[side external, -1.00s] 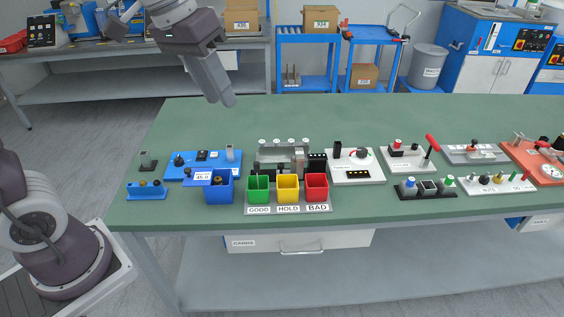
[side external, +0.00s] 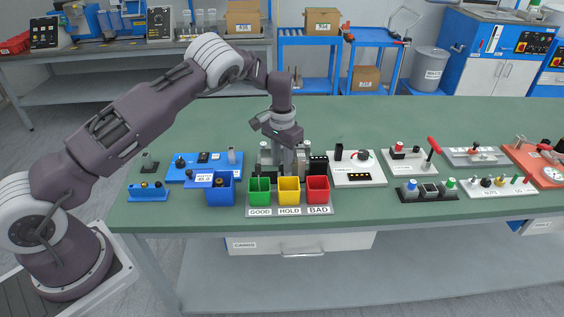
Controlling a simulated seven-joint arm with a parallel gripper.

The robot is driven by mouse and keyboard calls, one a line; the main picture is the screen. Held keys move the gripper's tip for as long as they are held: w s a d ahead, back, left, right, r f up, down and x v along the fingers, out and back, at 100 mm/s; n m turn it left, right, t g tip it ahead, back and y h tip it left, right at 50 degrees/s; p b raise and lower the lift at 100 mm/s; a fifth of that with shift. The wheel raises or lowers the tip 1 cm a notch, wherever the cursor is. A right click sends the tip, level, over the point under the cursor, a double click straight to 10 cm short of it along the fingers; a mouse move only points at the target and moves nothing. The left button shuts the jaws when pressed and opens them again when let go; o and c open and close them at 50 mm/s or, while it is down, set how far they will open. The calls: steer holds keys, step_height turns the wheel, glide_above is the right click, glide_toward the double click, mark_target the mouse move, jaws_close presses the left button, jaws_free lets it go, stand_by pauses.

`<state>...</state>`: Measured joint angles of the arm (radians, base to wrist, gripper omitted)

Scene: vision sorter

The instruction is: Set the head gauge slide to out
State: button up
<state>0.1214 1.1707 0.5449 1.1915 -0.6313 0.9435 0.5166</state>
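My gripper (side external: 288,160) points down over a grey device (side external: 268,160) behind the sorting bins. Its fingers are small and partly merge with the device, so I cannot tell whether they are open or shut, or whether they touch anything. The device has grey blocks and a black ribbed part (side external: 318,162) at its right end. My gripper and wrist cover much of its middle and back. I cannot make out which part is the head gauge slide, or its setting.
Green (side external: 260,190), yellow (side external: 289,190) and red (side external: 317,190) bins stand in front of the device, marked GOOD, HOLD and BAD. A blue bin (side external: 220,190) and blue panel (side external: 178,174) are left. A white panel (side external: 358,178) is right. The green bench top (side external: 400,120) is clear behind.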

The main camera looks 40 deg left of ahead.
steer(key=shift+f, duration=0.2)
jaws_close()
stand_by(1.3)
